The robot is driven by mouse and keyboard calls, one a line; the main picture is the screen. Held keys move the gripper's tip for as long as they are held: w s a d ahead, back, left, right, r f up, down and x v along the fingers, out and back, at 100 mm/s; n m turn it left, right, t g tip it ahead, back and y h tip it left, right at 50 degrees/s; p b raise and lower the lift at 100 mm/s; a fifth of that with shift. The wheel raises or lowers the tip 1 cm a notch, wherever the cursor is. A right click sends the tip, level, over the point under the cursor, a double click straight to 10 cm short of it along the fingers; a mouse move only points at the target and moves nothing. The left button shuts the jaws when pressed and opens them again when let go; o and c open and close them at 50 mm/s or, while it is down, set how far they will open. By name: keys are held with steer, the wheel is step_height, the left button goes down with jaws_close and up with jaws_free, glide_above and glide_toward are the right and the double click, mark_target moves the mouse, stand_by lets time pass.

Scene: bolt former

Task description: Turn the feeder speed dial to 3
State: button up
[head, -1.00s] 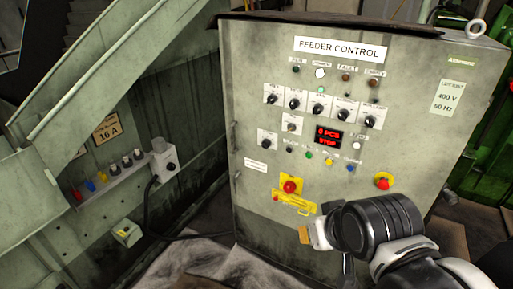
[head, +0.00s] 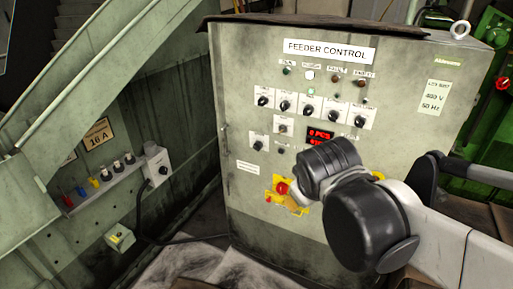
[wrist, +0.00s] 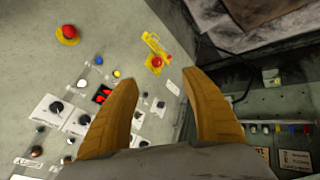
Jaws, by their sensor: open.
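The grey feeder control cabinet (head: 225,110) carries a row of five black knobs on white plates, including a left knob (head: 262,101), a middle knob (head: 307,110) and a right knob (head: 358,121). Two more knobs sit below, one under the row (head: 283,126) and one at lower left (head: 258,145). Their labels are too small to read, so I cannot tell which is the feeder speed dial. My gripper (wrist: 160,82) is open and empty, its two orange-brown fingers spread before the panel. In the wrist view the left finger partly covers the panel beside a large knob (wrist: 56,108).
A red emergency button on yellow (head: 282,188) and a yellow handle lie near my gripper. A side socket box (head: 158,168) with a cable stands left, beside a sloping green-grey frame.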

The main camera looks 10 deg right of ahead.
steer(key=w+d+n+h, duration=0.1)
steer(key=w+n+h, duration=0.35)
steer(key=w, duration=0.85)
steer(key=n+t+h+p, duration=0.1)
steer(key=n+t+h, duration=0.3)
steer(key=n, duration=0.9)
glide_toward(255, 148)
steer(key=s+d+r, duration=0.3)
steer(key=d+r, duration=0.2)
steer(key=w+a+f+n+t+h, duration=0.25)
steer(key=a+f+n, duration=0.2)
steer(key=f, duration=0.25)
steer(key=shift+n+y, duration=0.3)
steer(key=shift+y, duration=0.2)
steer(key=b+x, duration=0.1)
steer(key=x, duration=0.4)
steer(key=b+x, duration=0.2)
steer(key=x, duration=0.3)
steer(key=shift+w+d+f, duration=0.2)
steer(key=shift+w+f, duration=0.05)
steer(key=shift+w, duration=0.1)
jaws_close()
